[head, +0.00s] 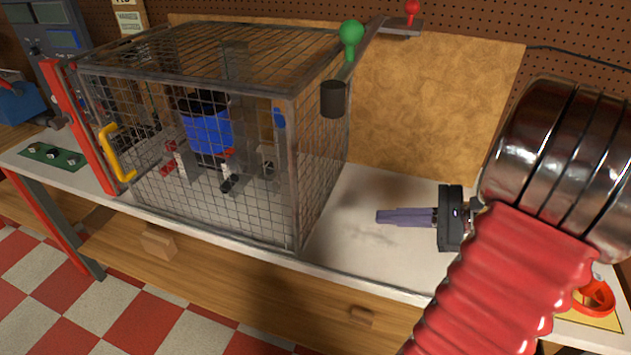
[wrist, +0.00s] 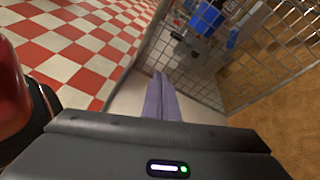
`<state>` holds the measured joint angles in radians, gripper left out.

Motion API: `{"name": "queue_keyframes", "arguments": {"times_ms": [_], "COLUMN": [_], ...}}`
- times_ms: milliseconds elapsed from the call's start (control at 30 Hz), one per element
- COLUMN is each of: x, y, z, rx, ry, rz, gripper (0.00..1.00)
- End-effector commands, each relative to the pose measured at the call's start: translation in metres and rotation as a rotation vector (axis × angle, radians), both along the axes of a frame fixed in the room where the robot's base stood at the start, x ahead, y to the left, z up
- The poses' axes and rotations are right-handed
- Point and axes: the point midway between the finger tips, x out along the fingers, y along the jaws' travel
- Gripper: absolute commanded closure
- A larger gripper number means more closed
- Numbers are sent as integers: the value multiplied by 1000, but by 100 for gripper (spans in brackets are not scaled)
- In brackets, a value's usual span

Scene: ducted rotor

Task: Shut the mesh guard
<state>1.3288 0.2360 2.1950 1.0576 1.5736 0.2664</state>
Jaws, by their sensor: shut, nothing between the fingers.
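The mesh guard (head: 215,185) is a grey wire cage on the bench at the left of the head view. A yellow handle (head: 118,155) is on its front side near the left edge, close to a red upright post (head: 92,130). I cannot tell whether the front panel sits flush against that post. Its mesh also shows in the wrist view (wrist: 262,48). My gripper (head: 382,215) is shut and empty, to the right of the cage and apart from it, above the bench. Its purple fingers show side by side in the wrist view (wrist: 160,78).
A blue rotor part (head: 208,130) and clamps are inside the cage. A green knob (head: 351,33) and a dark cylinder (head: 333,99) are by its upper right corner. A tan board (head: 430,100) stands behind. The white bench top (head: 345,235) right of the cage is clear.

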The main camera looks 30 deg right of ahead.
Motion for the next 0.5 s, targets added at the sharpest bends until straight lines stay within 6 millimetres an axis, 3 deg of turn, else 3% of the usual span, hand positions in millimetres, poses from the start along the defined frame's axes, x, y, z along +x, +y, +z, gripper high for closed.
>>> {"name": "queue_keyframes", "arguments": {"times_ms": [100,300,500], "x": [3,4,3], "y": [10,18,20], "z": [19,55,57], "rx": [233,459,496], "ry": [-30,-48,-26], "rz": [-44,-49,-46], "gripper": [100,100,100]}}
